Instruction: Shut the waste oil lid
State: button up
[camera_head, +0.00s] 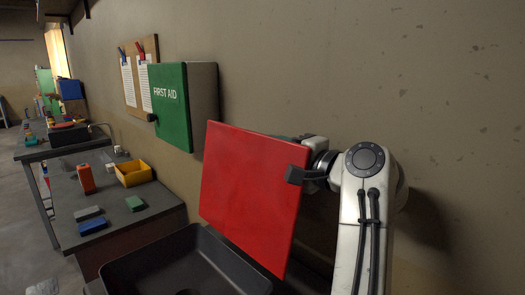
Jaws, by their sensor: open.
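A flat red lid (252,190) stands raised and tilted over a black open bin (150,268) at the bottom centre. I take it to be the waste oil lid. The lid's lower edge is close to the bin's right side. No label is visible on it. My gripper (308,144) is at the lid's upper right edge, on the wall side. My gripper is open, but its fingertips are mostly hidden behind the lid. I cannot tell whether it touches the lid.
The wall runs close behind the lid and my arm. A green first aid box (182,105) sticks out from it. A workbench (125,190) at left holds a yellow bin (133,174), an orange item (86,178) and coloured blocks. The floor at far left is clear.

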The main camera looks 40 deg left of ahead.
jog(key=shift+a, duration=0.15)
jog(key=shift+c, duration=0.4)
jog(key=shift+a, duration=0.1)
jog(key=shift+c, duration=0.7)
grip_shut()
jog(key=shift+f, duration=0.15)
